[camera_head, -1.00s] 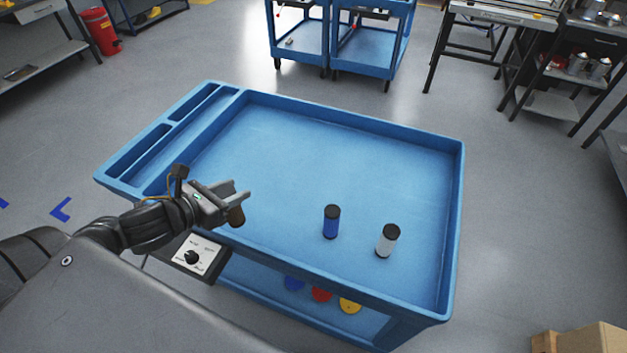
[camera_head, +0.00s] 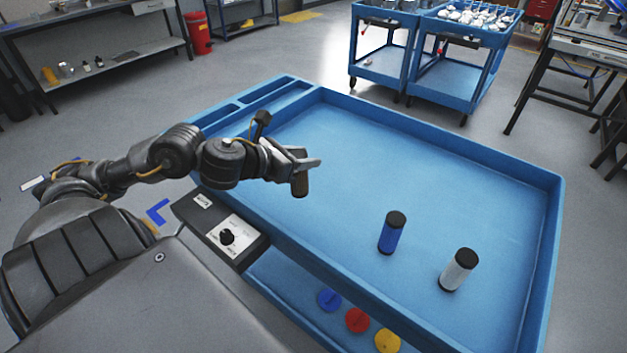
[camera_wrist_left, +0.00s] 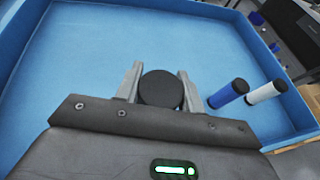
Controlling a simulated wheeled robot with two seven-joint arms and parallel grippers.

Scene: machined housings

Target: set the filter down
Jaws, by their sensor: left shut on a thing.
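My left gripper (camera_head: 305,166) is shut on a dark cylindrical filter (camera_head: 300,184) over the near left part of the blue tray top (camera_head: 400,140). In the left wrist view the filter's round black end (camera_wrist_left: 161,89) sits between the two grey fingers. Whether its lower end touches the tray I cannot tell. A blue filter with black ends (camera_head: 391,233) and a white filter with black ends (camera_head: 458,270) stand upright on the tray, to the right of my gripper. My right gripper is not in view.
The cart has a raised rim (camera_head: 420,318) and narrow compartments (camera_head: 256,97) at its far left. A control box (camera_head: 228,238) is on its near side. Blue, red and yellow discs (camera_head: 357,320) lie on the lower shelf. The tray's middle and far parts are clear.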

